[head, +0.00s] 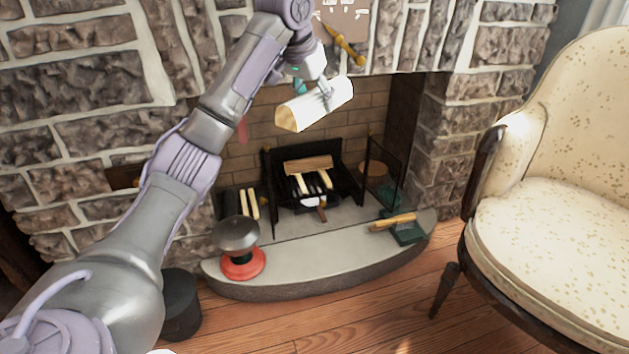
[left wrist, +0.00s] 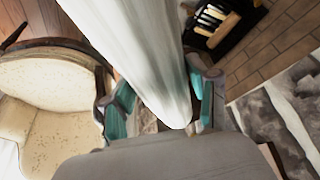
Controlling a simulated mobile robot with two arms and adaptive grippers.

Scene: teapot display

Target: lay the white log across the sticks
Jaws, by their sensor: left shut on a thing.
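The white log (head: 310,106) is held in my left gripper (head: 325,95), in the air in front of the fireplace opening and above the grate. It slants, its cut end lower left. In the left wrist view the white log (left wrist: 135,50) passes between the teal-padded fingers of my left gripper (left wrist: 160,105), which is shut on it. Pale sticks (head: 300,184) lie in the black grate (head: 345,185), with a brown log (head: 308,163) across behind them. The log is well apart from the sticks. My right gripper is not in view.
A red-based stand with a grey dome (head: 241,264) is on the hearth (head: 300,262). More pale sticks (head: 249,205) stand left of the grate. A green tool with a wooden handle (head: 408,234) lies at right. A cream armchair (head: 560,220) stands further right.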

